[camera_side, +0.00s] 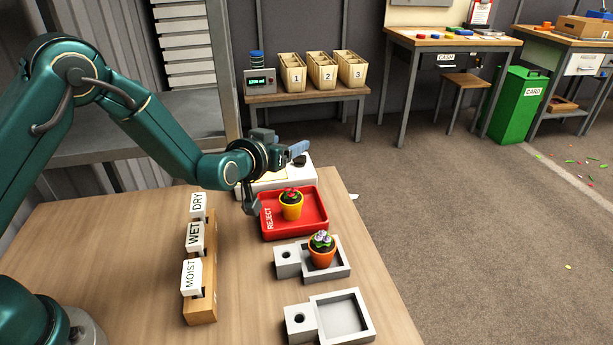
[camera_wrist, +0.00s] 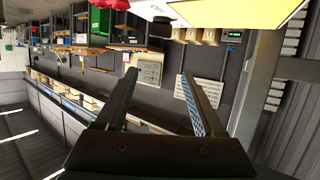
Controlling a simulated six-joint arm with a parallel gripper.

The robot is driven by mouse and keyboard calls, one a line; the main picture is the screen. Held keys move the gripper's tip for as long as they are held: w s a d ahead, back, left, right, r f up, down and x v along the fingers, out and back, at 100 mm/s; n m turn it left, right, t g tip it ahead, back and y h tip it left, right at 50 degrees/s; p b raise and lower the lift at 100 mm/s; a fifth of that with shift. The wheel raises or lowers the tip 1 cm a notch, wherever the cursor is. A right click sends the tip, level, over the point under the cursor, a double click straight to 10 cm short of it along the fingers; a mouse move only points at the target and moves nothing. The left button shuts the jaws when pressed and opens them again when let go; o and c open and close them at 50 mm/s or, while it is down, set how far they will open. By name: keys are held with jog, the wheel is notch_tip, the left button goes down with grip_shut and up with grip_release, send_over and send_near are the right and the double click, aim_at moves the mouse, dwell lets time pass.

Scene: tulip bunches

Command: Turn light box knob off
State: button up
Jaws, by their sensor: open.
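The light box (camera_side: 308,176) is a white box at the back of the table, partly hidden behind my gripper. Its black knob (camera_side: 299,160) sits at its far right part, close to one finger. In the wrist view the light box (camera_wrist: 235,12) shows a bright pale-yellow panel at the top edge, with the dark round knob (camera_wrist: 162,23) beside it. My gripper (camera_side: 277,174) is above the box, fingers spread and empty. The knob's setting cannot be read.
A red REJECT tray (camera_side: 316,228) with a yellow potted plant (camera_side: 291,208) lies just in front. Grey holders (camera_side: 290,263) stand nearer, one with an orange pot (camera_side: 322,254). A wooden rack (camera_side: 201,309) with DRY, WET and MOIST tags stands left. Table space at left is clear.

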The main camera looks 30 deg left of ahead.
aim_at(296, 169)
jog(key=f, duration=0.3)
jog(key=shift+s+d+f+g, duration=0.2)
jog(key=shift+s+d+g, duration=0.05)
jog(key=shift+s+g, duration=0.15)
jog(key=shift+w+f, duration=0.2)
jog(key=shift+x, duration=2.35)
jog(key=shift+c, duration=0.3)
grip_shut()
